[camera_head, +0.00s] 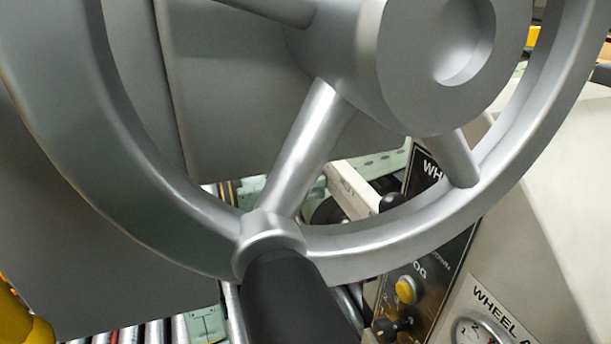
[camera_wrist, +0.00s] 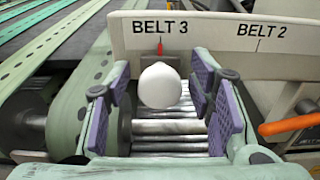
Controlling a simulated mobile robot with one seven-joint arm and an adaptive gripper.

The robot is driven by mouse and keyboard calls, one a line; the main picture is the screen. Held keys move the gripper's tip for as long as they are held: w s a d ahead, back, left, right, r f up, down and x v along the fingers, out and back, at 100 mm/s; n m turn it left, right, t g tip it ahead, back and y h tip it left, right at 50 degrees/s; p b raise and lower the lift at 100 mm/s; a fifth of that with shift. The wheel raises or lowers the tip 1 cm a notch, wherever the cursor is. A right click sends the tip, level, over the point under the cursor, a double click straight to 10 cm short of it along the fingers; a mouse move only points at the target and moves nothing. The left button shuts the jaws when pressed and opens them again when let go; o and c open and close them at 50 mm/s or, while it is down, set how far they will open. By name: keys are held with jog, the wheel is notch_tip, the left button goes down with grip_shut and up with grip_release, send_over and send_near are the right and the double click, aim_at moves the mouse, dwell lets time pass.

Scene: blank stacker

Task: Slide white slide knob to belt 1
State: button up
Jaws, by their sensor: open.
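The white slide knob (camera_wrist: 160,87) is round and shows in the middle of the wrist view. A red pointer (camera_wrist: 160,49) stands just above it at the BELT 3 mark. The pale label plate (camera_wrist: 205,41) behind it reads BELT 3 on the left and BELT 2 to the right; no BELT 1 label shows. My gripper (camera_wrist: 157,104) is open, with one purple-padded finger on each side of the knob and visible gaps between pads and knob. In the head view the knob and gripper cannot be made out.
In the wrist view, metal rollers (camera_wrist: 170,128) lie below the knob, green belts (camera_wrist: 68,78) run at left, and an orange-handled lever (camera_wrist: 291,124) stands at right. A large grey handwheel (camera_head: 395,240) fills the head view, before a black control panel (camera_head: 440,262) with a yellow button (camera_head: 406,290).

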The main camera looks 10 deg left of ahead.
grip_shut()
dwell(0.7)
